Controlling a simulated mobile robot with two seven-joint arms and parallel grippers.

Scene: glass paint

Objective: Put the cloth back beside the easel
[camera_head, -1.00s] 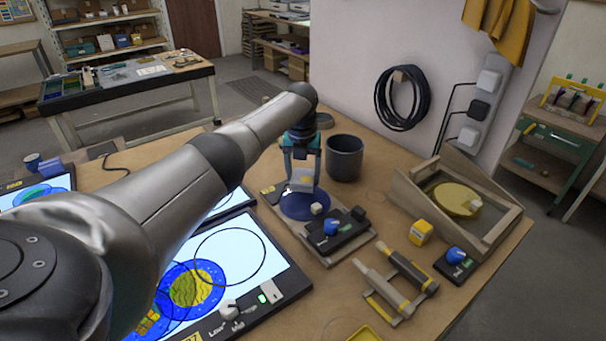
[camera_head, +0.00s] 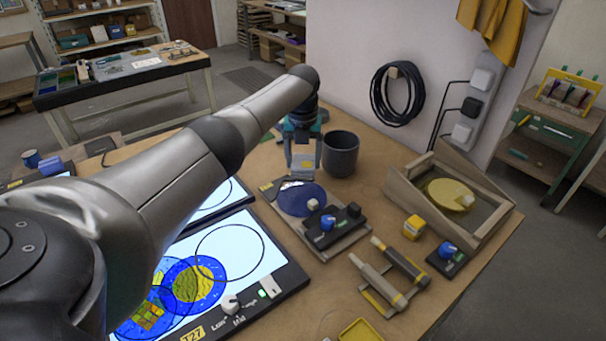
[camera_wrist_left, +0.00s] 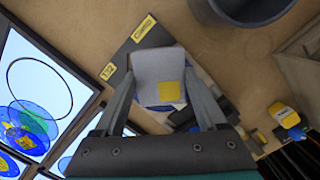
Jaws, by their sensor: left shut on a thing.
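My left gripper (camera_head: 303,168) is shut on a pale grey cloth (camera_head: 303,160) with a yellow patch. In the left wrist view the cloth (camera_wrist_left: 157,72) spans the space between the two fingers (camera_wrist_left: 160,100). The gripper holds it above the far part of a grey board (camera_head: 343,242) that carries a dark blue disc (camera_head: 298,200). In the wrist view the cloth hides most of that disc. A slanted wooden frame (camera_head: 492,222), which looks like the easel, stands at the right and holds a yellow disc (camera_head: 450,194). My right gripper is out of view.
A dark grey bucket (camera_head: 340,154) stands close to the right of the gripper. A yellow block (camera_head: 413,228), a blue-knobbed box (camera_head: 447,258) and a tool rack (camera_head: 388,285) lie before the frame. A lit panel (camera_head: 255,262) fills the lower left. Table between bucket and frame is bare.

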